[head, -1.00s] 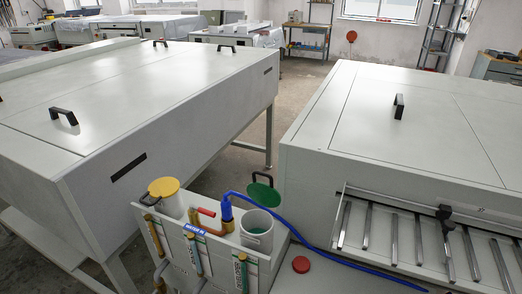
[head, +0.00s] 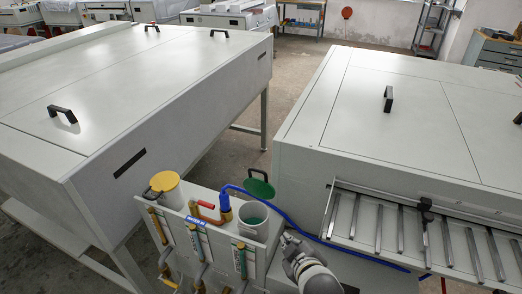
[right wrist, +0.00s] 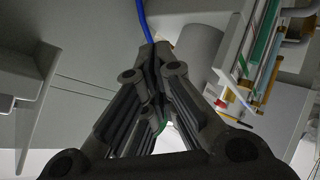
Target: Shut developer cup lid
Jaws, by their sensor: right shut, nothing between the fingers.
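The open white cup (head: 252,222) with green inside stands in the bench unit in the head view. Its round green lid (head: 259,187) is raised behind the cup, with a dark handle on top. A second cup beside it has a yellow lid (head: 164,182) lying shut on it. My right gripper (head: 288,241) is just right of the open cup and apart from the green lid. In the right wrist view its fingers (right wrist: 160,58) are together and empty, with a pale cylinder, likely the cup (right wrist: 199,48), just beyond them. My left gripper is out of view.
A blue hose (head: 318,238) runs from a blue fitting (head: 224,201) behind the cup to the right. A red-handled valve (head: 206,206) and pipes stand between the cups. The large processor (head: 395,150) closes off the right side.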

